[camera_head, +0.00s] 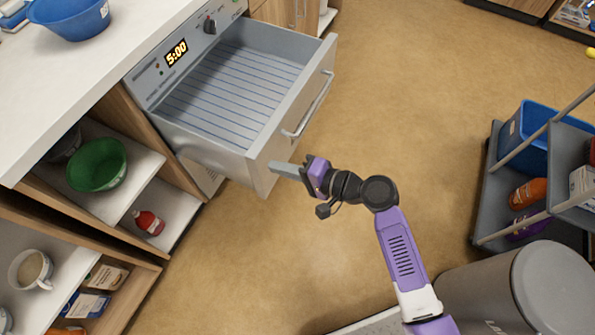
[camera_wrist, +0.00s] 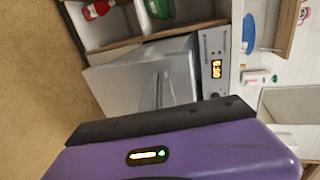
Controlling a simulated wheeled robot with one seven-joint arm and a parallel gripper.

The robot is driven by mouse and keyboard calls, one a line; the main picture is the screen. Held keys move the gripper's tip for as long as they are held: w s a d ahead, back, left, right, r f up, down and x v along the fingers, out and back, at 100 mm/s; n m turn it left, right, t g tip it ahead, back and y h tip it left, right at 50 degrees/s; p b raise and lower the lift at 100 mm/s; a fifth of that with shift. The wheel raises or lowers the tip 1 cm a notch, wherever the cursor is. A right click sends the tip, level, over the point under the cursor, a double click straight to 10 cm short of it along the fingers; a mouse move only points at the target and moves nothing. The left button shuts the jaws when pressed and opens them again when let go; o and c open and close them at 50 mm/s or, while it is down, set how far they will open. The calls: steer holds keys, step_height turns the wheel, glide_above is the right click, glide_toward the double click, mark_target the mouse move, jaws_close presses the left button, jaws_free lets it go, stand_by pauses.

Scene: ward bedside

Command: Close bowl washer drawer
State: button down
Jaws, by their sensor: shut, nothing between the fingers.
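The bowl washer drawer (camera_head: 225,85) is pulled well out in the head view, and its ribbed inside is empty. Its grey front carries a bar handle (camera_head: 308,104). In the wrist view the drawer front (camera_wrist: 130,78) faces the camera, tilted in the picture. The control panel (camera_head: 152,78) with a lit 5:00 display and a dark knob sits above the drawer opening. My gripper (camera_head: 275,168) is shut and empty, its tips by the near lower corner of the drawer front, below the handle. I cannot tell whether they touch it.
Open shelves left of the washer hold a green bowl (camera_head: 97,165), a red bottle (camera_head: 149,222) and a mug (camera_head: 31,269). A blue bowl (camera_head: 72,16) stands on the counter. A cart (camera_head: 487,190) and a grey bin (camera_head: 550,285) stand at right. The floor before the drawer is clear.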

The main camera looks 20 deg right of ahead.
steer(key=shift+w+a, duration=0.55)
steer(key=shift+a, duration=0.05)
steer(key=shift+w+a, duration=0.1)
steer(key=w+a+b, duration=1)
steer(key=w+a, duration=1.4)
steer(key=shift+r, duration=0.15)
steer(key=shift+r, duration=0.1)
